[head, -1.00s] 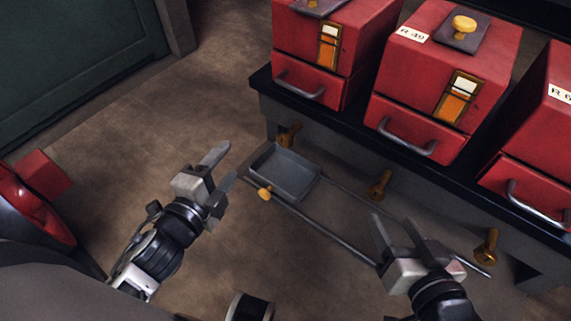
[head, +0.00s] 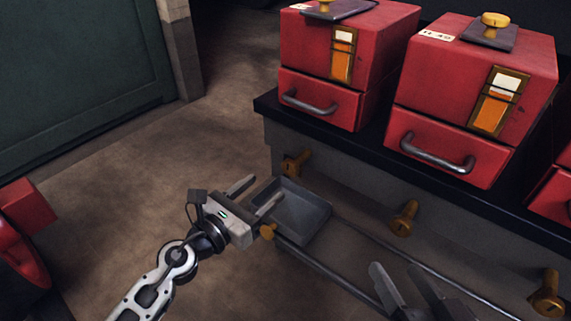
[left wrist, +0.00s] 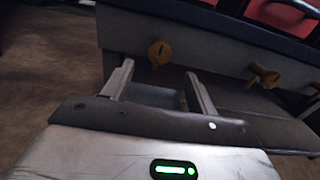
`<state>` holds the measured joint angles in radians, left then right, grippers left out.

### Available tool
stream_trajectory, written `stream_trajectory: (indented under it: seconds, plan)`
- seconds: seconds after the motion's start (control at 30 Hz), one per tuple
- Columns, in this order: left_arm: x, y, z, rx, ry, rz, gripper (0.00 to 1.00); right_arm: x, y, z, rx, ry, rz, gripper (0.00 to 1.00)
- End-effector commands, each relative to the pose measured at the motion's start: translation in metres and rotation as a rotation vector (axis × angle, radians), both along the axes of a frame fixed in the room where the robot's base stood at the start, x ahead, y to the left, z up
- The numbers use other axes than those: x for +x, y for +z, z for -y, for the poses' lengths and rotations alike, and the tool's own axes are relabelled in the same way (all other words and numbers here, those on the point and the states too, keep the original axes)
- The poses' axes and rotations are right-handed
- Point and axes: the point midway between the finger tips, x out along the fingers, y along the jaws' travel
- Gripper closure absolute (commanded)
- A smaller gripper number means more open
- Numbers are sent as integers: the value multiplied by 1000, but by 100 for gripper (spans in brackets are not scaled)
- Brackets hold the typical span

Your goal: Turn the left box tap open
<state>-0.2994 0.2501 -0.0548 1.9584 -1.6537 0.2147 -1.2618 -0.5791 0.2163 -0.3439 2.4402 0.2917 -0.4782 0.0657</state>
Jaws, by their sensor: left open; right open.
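The left box tap (head: 297,163) is a brass tap on the grey bench front, below the left red box (head: 345,45). In the left wrist view the same tap (left wrist: 160,52) shows ahead, between the fingertips and apart from them. My left gripper (head: 257,195) is open and empty, in front of and below the tap, beside the grey tray. Its two fingers also show in the left wrist view (left wrist: 158,72). My right gripper (head: 398,270) is open and empty at the bottom right, partly cut off by the frame edge.
A grey tray (head: 318,222) with a small brass knob (head: 267,231) sits on rails below the tap. The middle tap (head: 404,217) and right tap (head: 548,295) are along the bench front. The middle red box (head: 500,65) stands on the bench.

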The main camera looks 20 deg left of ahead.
Motion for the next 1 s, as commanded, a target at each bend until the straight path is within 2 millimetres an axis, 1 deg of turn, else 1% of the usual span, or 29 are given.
stream_trajectory:
  seconds: [0.03, 0.2, 0.4, 0.6, 0.83, 0.87, 0.9, 1.0]
  plan:
    - [13, 4, 4, -3, 1, 3, 42, 0, 1, 1, -16, -1, -3, 45]
    - [45, 1, 17, -5, 1, 1, 42, -1, -3, 2, -37, -2, -6, 45]
    - [70, -1, 26, -4, 0, 0, 42, -1, -5, 2, -37, -2, -7, 45]
    - [79, -1, 29, -4, -1, -1, 42, -1, -5, 2, -34, -1, -9, 45]
    - [79, -1, 29, -2, 0, -2, 42, -1, -4, 2, -33, -2, -8, 45]
    - [79, -1, 29, -2, 0, -2, 48, -1, -4, 2, -33, -1, -8, 45]
    - [79, -1, 29, -2, 0, -2, 59, -1, -4, 2, -32, -1, -7, 45]
    - [79, -1, 29, -2, 0, -2, 85, -1, -3, 2, -32, -2, -6, 45]
